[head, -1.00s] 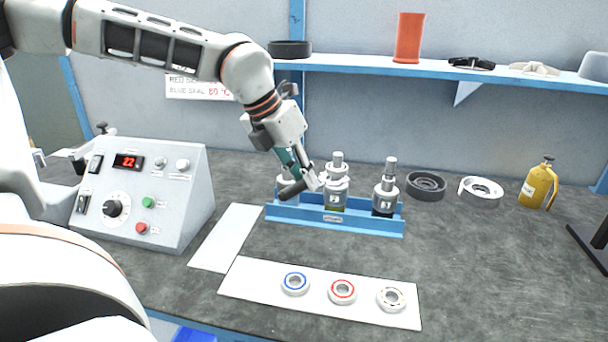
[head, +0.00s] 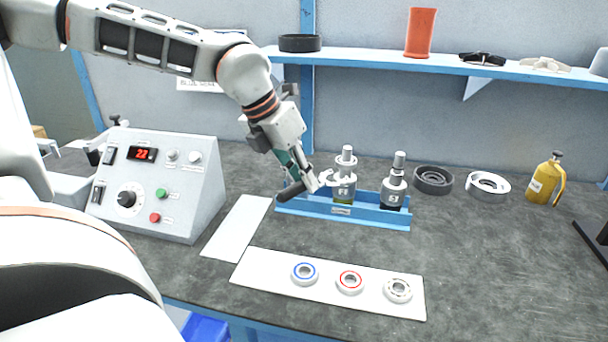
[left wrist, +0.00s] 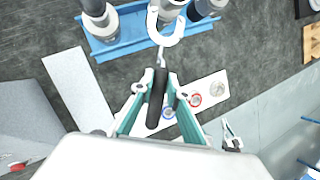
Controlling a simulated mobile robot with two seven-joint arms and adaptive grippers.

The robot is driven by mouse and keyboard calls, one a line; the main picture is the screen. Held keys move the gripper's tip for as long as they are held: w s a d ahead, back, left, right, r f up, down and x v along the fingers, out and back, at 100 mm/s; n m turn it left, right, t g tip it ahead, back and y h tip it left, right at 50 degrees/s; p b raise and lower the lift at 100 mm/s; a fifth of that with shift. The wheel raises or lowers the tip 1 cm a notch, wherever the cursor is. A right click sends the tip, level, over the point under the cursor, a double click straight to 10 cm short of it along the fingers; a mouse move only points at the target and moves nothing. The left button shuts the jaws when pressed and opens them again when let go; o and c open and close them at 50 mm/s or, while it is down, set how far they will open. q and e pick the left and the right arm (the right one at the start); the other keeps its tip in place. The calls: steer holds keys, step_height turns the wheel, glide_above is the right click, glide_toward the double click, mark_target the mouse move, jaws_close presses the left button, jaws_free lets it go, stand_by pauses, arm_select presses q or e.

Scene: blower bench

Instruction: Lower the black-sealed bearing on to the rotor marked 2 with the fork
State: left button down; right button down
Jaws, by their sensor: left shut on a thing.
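My left gripper (head: 302,182) is shut on the fork's black handle (head: 291,193); the handle also shows in the left wrist view (left wrist: 157,97). The fork's pale U-shaped end (left wrist: 165,38) reaches around or close beside the middle rotor (head: 344,188), whose mark is too small to read surely. The right rotor (head: 393,190) appears marked 3. The left rotor (left wrist: 101,18) shows in the left wrist view but is mostly hidden behind my gripper in the head view. I cannot make out a black-sealed bearing or tell whether one sits on the fork.
The rotors stand in a blue rack (head: 375,217). A white mat (head: 255,275) in front holds blue-sealed (head: 304,273), red-sealed (head: 349,282) and open (head: 398,290) bearings. A control box (head: 175,205) stands left; dark (head: 433,180) and white (head: 488,185) housings and a yellow bottle (head: 545,180) right.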

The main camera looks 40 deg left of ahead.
arm_select(q)
steer(key=shift+s+d+f+p, duration=0.15)
steer(key=shift+s+p, duration=0.25)
steer(key=shift+s, duration=0.35)
arm_select(e)
steer(key=shift+s+a+f+g, duration=0.15)
steer(key=shift+s+f+g, duration=0.15)
steer(key=shift+s+f, duration=0.1)
steer(key=shift+w+r, duration=0.1)
steer(key=shift+w, duration=0.05)
steer(key=shift+w+r, duration=0.1)
